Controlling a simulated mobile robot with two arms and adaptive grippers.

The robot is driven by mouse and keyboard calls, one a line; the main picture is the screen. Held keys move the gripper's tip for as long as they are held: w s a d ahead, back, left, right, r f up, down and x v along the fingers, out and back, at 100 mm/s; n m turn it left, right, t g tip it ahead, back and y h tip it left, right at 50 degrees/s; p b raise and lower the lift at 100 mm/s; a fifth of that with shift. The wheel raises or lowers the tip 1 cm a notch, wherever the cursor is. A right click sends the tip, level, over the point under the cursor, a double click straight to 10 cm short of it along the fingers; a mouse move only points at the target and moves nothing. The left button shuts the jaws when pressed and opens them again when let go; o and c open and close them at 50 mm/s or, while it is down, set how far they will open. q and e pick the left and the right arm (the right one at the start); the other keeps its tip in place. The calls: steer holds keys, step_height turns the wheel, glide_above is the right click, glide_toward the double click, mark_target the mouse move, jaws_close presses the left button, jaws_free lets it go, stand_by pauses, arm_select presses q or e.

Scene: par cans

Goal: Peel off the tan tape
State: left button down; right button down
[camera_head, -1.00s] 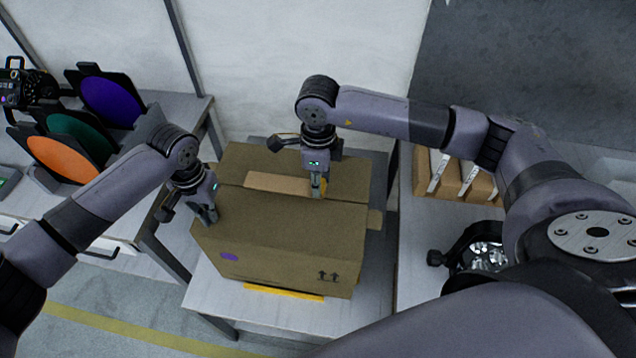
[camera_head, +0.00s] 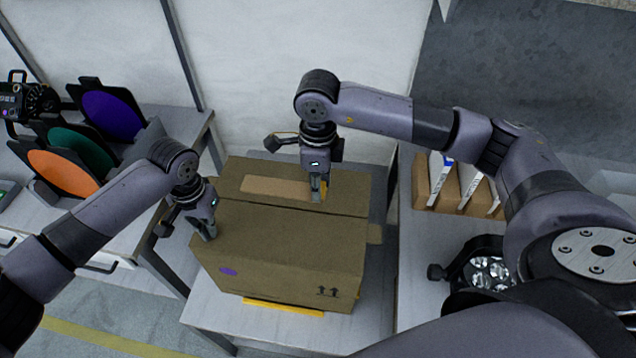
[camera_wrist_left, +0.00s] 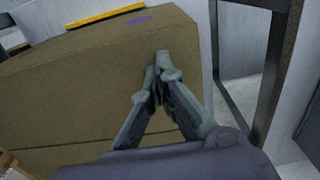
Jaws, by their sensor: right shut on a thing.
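A closed brown cardboard box (camera_head: 290,250) stands on a light table. A strip of tan tape (camera_head: 272,187) shows on the back half of its top, its right end by my right gripper. My right gripper (camera_head: 318,196) points down at the box top and is shut on the tape's right end; its fingers hide the pinched part.
A yellow bar (camera_head: 284,306) lies at the box's front foot. Colored round filters (camera_head: 62,173) stand on the left bench. Brown cartons (camera_head: 455,190) and a black lamp (camera_head: 484,268) are on the right table. Bare table (camera_head: 250,322) shows in front of the box.

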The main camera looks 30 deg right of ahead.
arm_select(q)
steer(key=shift+r, duration=3.5)
